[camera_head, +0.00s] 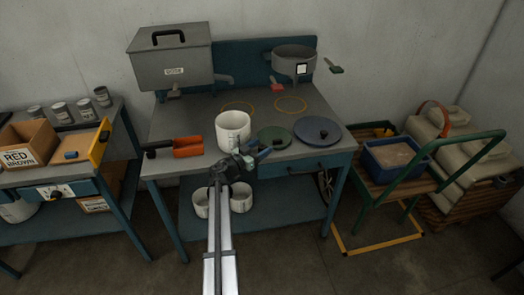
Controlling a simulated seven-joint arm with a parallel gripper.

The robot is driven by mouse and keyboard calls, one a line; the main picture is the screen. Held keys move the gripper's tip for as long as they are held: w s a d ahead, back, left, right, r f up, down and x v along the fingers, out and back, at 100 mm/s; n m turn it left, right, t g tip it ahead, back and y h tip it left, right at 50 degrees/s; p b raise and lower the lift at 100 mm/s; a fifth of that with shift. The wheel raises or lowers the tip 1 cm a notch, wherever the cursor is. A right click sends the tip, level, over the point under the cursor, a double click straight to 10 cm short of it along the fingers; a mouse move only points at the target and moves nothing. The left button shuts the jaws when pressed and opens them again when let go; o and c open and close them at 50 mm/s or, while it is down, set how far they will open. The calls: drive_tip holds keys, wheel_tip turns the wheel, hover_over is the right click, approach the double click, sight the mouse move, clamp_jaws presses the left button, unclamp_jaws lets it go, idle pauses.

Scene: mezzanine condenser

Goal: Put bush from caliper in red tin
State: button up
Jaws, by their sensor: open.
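My gripper (258,152) is open at the front edge of the blue-legged bench, just right of a white cylindrical pot (232,128). I see nothing clearly between its fingers, though the view there is small. An orange-red open container with a black handle (188,147) lies on the bench left of the pot. I cannot tell whether it is the red tin. I cannot make out a bush or a caliper.
A lidded grey box (172,62) and a grey pan (294,60) stand at the bench's back. A green disc (274,138) and a blue lid (317,131) lie right of my gripper. Left, a side table holds several cans and a carton (27,145). A green cart (385,185) stands right.

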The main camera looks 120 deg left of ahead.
drive_tip(key=shift+w+a, duration=0.15)
drive_tip(key=shift+a, duration=0.6)
drive_tip(key=c, duration=1.2)
drive_tip(key=shift+d+r, duration=0.2)
drive_tip(key=shift+r, duration=0.15)
drive_tip(key=s+d, duration=0.1)
drive_tip(key=d, duration=0.4)
drive_tip(key=s+d, duration=0.1)
drive_tip(key=d, duration=0.5)
drive_tip(key=s+d, duration=0.1)
drive_tip(key=d, duration=0.5)
drive_tip(key=shift+s+d, duration=0.2)
drive_tip(key=shift+s, duration=0.05)
